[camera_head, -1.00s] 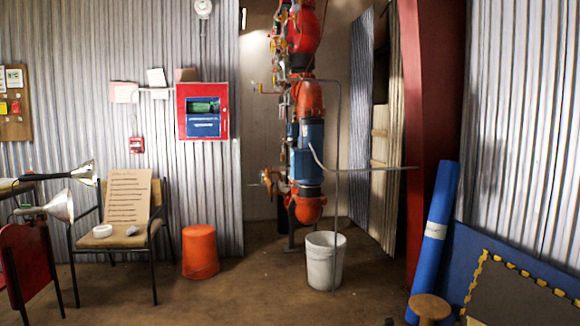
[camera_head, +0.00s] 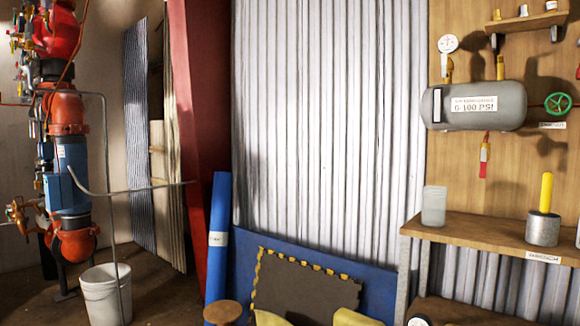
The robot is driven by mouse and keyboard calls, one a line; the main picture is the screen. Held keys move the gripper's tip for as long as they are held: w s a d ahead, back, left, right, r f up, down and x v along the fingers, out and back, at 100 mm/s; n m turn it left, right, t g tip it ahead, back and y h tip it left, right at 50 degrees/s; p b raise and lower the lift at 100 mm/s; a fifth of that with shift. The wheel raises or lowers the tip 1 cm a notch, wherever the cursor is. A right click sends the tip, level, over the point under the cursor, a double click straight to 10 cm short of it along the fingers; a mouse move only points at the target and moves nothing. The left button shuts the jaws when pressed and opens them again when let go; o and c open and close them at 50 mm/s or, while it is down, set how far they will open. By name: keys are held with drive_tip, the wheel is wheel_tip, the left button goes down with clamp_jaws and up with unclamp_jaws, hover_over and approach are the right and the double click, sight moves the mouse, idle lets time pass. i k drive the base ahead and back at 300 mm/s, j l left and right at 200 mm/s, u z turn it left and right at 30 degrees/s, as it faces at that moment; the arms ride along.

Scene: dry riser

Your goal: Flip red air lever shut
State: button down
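A small red lever (camera_head: 484,155) hangs pointing down beneath the grey air tank (camera_head: 480,106) on the wooden wall panel at the right. The tank carries a white label reading 0-100 PSI. A round gauge (camera_head: 447,43) stands above the tank's left end, and a green handwheel (camera_head: 557,104) is at its right end. My gripper is not in view, so its state does not show.
A wooden shelf (camera_head: 480,232) below the tank holds a translucent cup (camera_head: 434,206) and a metal pot with a yellow handle (camera_head: 543,215). A blue roll (camera_head: 217,250) leans at centre. Riser pipes (camera_head: 68,150) and a white bucket (camera_head: 105,295) stand left.

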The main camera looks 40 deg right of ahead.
sight(482, 175)
drive_tip(key=z, duration=2.5)
drive_tip(key=i+u, duration=0.15)
drive_tip(key=u, duration=0.2)
drive_tip(key=i+l+u, duration=0.1)
drive_tip(key=u, duration=0.25)
drive_tip(key=i+l+u, duration=0.1)
drive_tip(key=u, duration=0.25)
drive_tip(key=l, duration=0.1)
